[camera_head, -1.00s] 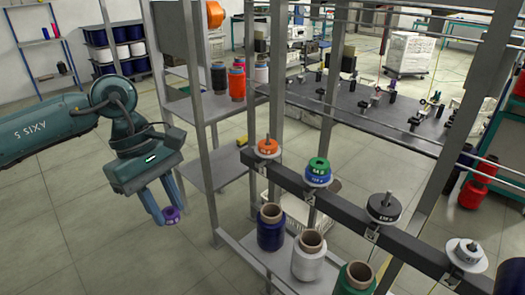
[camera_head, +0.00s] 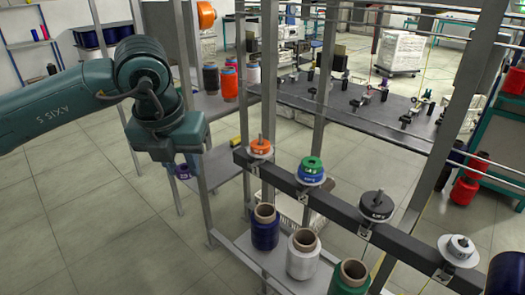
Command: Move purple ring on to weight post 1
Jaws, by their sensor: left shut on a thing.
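The purple ring (camera_head: 183,172) is small and held low under my left gripper (camera_head: 181,169), which is mostly hidden behind its own wrist. The gripper is shut on the ring. The ring is left of the dark rail and apart from it. On the rail, the leftmost weight post (camera_head: 260,138) carries an orange ring (camera_head: 259,148). The other posts carry a green and blue stack (camera_head: 312,169), a black weight (camera_head: 377,205) and a pale grey weight (camera_head: 459,250). My right gripper is not in view.
An upright grey frame post (camera_head: 192,110) stands right beside my left wrist. Blue, white and green yarn bobbins (camera_head: 303,258) stand on a shelf below the rail. Behind is a grey table (camera_head: 345,108) with small fittings. The floor at left is open.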

